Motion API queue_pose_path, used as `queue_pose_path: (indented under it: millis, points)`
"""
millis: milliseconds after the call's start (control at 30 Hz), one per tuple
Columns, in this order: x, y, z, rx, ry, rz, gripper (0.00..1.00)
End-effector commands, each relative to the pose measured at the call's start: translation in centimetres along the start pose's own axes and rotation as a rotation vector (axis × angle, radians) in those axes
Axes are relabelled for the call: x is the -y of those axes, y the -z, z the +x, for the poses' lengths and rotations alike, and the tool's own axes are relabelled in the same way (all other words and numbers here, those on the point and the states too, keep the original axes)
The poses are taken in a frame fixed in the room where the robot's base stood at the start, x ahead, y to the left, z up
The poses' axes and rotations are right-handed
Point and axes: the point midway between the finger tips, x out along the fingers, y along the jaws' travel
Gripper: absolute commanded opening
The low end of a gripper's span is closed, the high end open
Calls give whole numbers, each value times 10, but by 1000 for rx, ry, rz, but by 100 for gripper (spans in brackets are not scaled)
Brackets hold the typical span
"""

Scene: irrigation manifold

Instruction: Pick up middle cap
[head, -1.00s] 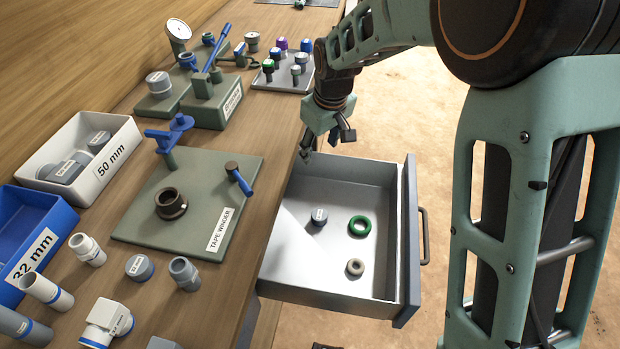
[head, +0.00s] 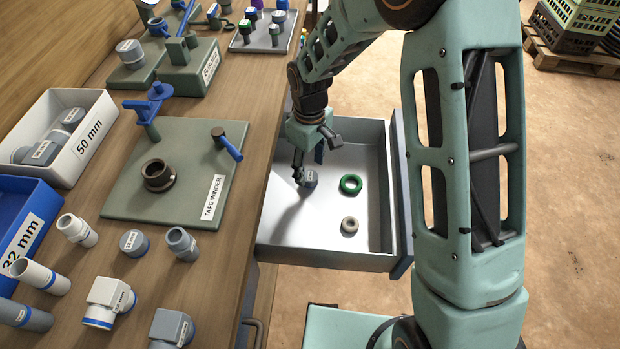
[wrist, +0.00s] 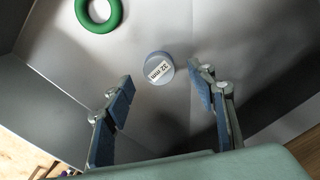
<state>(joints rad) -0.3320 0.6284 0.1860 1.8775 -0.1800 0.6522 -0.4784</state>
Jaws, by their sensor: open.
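A short grey-blue cap (head: 309,178) labelled 32 mm sits in the open drawer (head: 345,252), beside a green ring. In the wrist view the cap (wrist: 158,68) is upright with its label up, just beyond the fingertips and between their lines. My gripper (head: 308,162) is inside the drawer's outline, above the cap, with part of the cap's edge behind a finger. In the wrist view my gripper (wrist: 163,92) is open and empty, with a finger on each side. A similar cap (head: 134,243) stands on the bench among other fittings.
In the drawer, a green ring (head: 351,184) lies right of the cap and a small beige ring (head: 349,226) lies nearer the front. The drawer's walls surround my gripper. The bench (head: 232,262) with the tape winder board (head: 122,203) is at left.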

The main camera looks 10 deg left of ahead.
Motion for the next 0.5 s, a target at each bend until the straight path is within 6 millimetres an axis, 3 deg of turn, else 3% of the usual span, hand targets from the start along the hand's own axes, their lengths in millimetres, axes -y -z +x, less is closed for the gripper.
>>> queue_pose_path:
  millis: [200, 500]
  points:
    - [-1, -2, 28, 1, 0, 0, 51]
    - [-1, -1, 30, 0, -1, 0, 48]
